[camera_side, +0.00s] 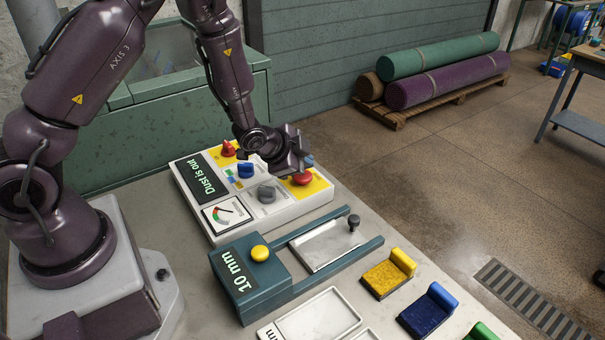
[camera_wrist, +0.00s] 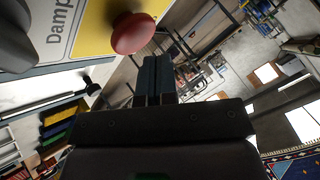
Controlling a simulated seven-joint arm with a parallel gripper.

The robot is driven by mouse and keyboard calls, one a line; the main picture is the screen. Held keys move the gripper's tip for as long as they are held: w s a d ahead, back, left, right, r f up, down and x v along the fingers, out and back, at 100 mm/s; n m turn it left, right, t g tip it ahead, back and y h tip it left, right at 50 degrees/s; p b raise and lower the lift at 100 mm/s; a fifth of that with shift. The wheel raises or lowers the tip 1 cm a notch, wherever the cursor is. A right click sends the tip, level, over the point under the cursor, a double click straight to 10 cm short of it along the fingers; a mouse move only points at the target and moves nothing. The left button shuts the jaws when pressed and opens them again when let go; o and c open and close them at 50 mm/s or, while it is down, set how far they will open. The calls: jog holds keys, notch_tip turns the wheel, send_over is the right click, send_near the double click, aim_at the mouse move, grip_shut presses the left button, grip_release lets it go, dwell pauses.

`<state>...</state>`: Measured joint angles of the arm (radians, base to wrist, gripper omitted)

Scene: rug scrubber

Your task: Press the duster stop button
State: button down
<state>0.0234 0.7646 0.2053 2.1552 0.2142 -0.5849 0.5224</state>
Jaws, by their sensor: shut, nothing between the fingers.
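The white control panel (camera_side: 325,197) shows a display reading "Dust is out". A red mushroom button (camera_side: 302,179) sits on a yellow patch at its right corner. The button also shows in the wrist view (camera_wrist: 132,33), beside a label starting "Damp". A smaller red knob or button (camera_side: 228,149) sits on another yellow patch at the far left corner. No readable lettering names either one as the duster stop. My gripper (camera_side: 306,163) is shut and empty, just above and beside the red mushroom button. In the wrist view its fingers (camera_wrist: 153,75) point toward the button with a small apparent gap; contact cannot be confirmed.
A blue knob (camera_side: 245,170), a grey knob (camera_side: 266,193) and a gauge (camera_side: 224,213) share the panel. A teal "10 mm" box (camera_side: 250,275) with a yellow button, a sliding tray and several coloured brushes stand in front. Rolled rugs (camera_side: 440,70) lie on a pallet behind.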

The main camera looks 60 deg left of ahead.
jog(key=shift+f, duration=0.35)
jog(key=shift+f, duration=0.5)
dwell(0.6)
dwell(0.3)
jog(key=shift+r, duration=0.9)
jog(key=shift+r, duration=2.55)
